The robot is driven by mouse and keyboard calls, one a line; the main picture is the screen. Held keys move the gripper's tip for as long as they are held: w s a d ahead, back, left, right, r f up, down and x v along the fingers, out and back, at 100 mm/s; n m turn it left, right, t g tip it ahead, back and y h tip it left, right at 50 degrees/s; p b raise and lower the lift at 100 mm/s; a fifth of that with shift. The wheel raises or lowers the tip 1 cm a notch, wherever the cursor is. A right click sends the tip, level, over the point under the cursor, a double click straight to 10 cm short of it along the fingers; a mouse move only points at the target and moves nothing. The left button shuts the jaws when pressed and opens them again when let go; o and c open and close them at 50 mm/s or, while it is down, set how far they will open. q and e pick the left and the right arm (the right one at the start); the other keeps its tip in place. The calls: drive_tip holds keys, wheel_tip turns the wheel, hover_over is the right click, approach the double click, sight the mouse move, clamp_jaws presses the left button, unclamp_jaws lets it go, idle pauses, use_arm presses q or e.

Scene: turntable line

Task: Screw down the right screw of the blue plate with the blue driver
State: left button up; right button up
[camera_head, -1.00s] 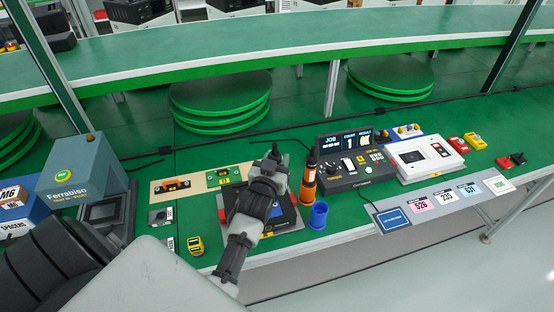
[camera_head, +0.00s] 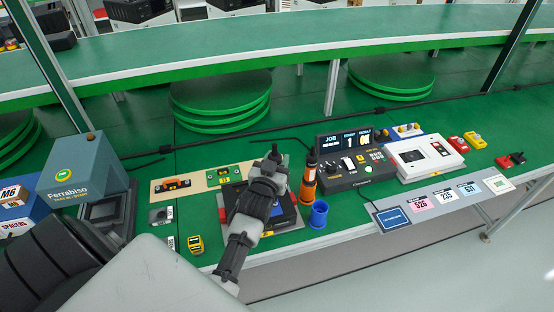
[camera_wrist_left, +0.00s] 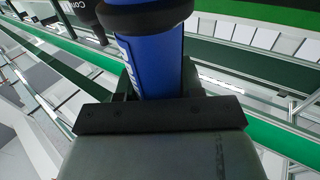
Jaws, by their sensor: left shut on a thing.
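My left gripper (camera_head: 268,182) is over the dark work fixture (camera_head: 232,190) in the head view. In the left wrist view it is shut on the blue driver (camera_wrist_left: 152,62), a blue cylinder with black bands. The blue plate (camera_head: 277,211) shows only in part beside my gripper on the fixture. Its right screw and the driver's tip are hidden, so I cannot tell whether they touch. My right gripper is out of view.
An orange driver (camera_head: 309,182) stands upright right of the fixture, close to an empty blue holder (camera_head: 318,214). A black control box (camera_head: 355,168) with a display is further right. A yellow device (camera_head: 195,244) lies at the front left. A beige board (camera_head: 170,191) lies behind.

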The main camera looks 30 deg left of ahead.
sight(274, 153)
use_arm(q)
drive_tip(key=shift+f+b, duration=0.35)
drive_tip(key=shift+f, duration=0.2)
idle(0.4)
wheel_tip(274, 153, up, 6)
drive_tip(key=p, duration=0.6)
drive_tip(key=shift+r, duration=0.15)
drive_tip(key=shift+w, duration=0.1)
idle(0.4)
